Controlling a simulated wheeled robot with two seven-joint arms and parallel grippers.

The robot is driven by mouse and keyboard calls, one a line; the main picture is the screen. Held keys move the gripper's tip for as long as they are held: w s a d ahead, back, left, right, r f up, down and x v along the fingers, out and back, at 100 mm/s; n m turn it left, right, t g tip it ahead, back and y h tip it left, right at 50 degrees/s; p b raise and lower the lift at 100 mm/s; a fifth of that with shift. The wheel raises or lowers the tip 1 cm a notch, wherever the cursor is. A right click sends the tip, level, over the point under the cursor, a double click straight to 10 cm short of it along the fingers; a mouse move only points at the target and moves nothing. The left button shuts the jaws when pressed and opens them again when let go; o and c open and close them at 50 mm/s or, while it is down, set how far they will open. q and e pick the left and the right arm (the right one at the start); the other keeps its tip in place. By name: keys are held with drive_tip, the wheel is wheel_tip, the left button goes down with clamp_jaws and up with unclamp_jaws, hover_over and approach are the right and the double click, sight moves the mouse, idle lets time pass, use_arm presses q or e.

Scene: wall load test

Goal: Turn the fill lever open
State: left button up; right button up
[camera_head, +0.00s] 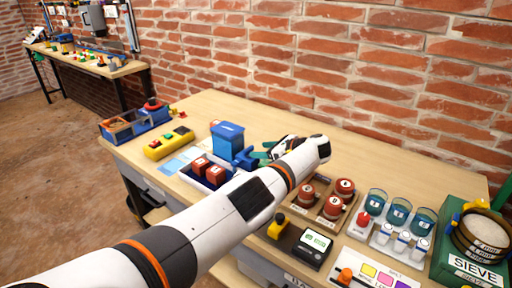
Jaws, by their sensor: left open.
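My left arm reaches in from the lower left across the workbench (345,135). My left gripper (266,154) is at its far end, partly hidden behind my own wrist. Its green fingertips are open and point left, close to the right side of a blue box-shaped device (228,139). I cannot tell whether they touch it. No fill lever can be made out clearly; any lever on the device's right side is too small or hidden by the gripper. My right gripper is not in view.
Left of the device are a yellow button box (168,143) and a blue tray (119,127). A tray with red blocks (207,172) lies in front. Red jars (334,206), teal cups (399,211), a meter (313,247) and a green SIEVE box (474,268) stand right. A brick wall (390,70) is behind.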

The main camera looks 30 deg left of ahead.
use_arm(q)
drive_tip(key=v, duration=0.8)
drive_tip(key=shift+d, duration=0.1)
